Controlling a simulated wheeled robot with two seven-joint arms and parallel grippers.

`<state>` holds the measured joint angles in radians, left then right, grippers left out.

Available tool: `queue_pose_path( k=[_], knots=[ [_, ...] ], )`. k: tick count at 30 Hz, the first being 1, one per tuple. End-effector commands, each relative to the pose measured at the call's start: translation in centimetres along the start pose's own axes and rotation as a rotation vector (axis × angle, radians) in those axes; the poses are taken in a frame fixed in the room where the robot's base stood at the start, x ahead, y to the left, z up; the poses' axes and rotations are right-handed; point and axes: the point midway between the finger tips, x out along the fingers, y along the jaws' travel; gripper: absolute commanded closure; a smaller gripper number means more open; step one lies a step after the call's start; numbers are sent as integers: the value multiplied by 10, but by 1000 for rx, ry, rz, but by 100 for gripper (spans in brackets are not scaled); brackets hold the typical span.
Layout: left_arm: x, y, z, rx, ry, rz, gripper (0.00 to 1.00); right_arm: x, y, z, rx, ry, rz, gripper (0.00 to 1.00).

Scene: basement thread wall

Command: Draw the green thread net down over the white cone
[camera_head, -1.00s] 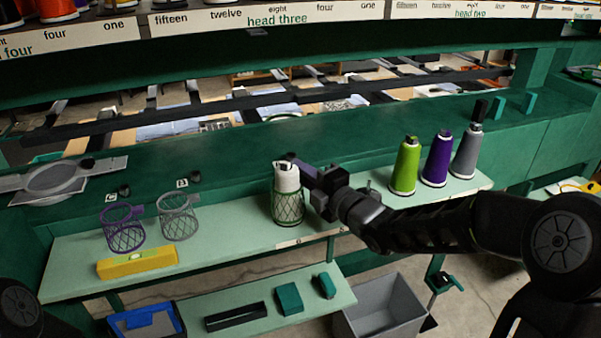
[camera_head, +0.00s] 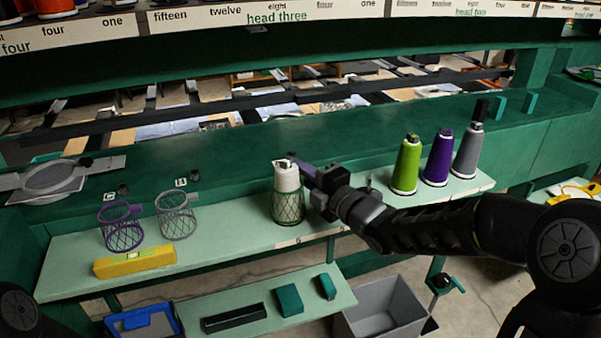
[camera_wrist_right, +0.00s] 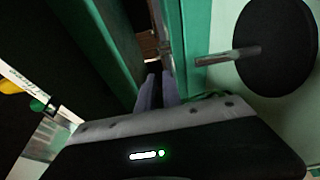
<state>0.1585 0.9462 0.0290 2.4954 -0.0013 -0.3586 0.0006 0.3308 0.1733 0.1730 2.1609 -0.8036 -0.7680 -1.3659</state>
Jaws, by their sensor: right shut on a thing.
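The white cone (camera_head: 287,178) stands upright on the pale green shelf, left of my right arm. The green thread net (camera_head: 288,209) is around its lower part, with the green rim low near the shelf; the cone's white top is bare. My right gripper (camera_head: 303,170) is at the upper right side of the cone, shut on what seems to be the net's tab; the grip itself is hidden. In the right wrist view the two pale purple fingers (camera_wrist_right: 158,92) are close together, and what lies between them is too dark to tell. My left gripper is not in view.
A purple net (camera_head: 121,230) and a grey net (camera_head: 177,218) stand at left, behind a yellow level (camera_head: 135,261). Green (camera_head: 406,166), purple (camera_head: 438,160) and grey (camera_head: 468,153) cones stand at right, behind my arm. A grey bin (camera_head: 387,307) is below.

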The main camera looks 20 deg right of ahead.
Motion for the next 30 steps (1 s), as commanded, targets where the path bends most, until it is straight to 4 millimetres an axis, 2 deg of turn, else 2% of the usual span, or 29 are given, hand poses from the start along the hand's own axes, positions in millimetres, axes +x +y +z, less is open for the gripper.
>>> queue_pose_path(
  k=[24,25,30],
  knots=[
    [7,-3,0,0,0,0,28,0,-6,0,0,0,0,100],
    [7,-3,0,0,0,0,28,0,-6,0,0,0,0,90],
    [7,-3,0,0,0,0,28,0,-6,0,0,0,0,76]
  ],
)
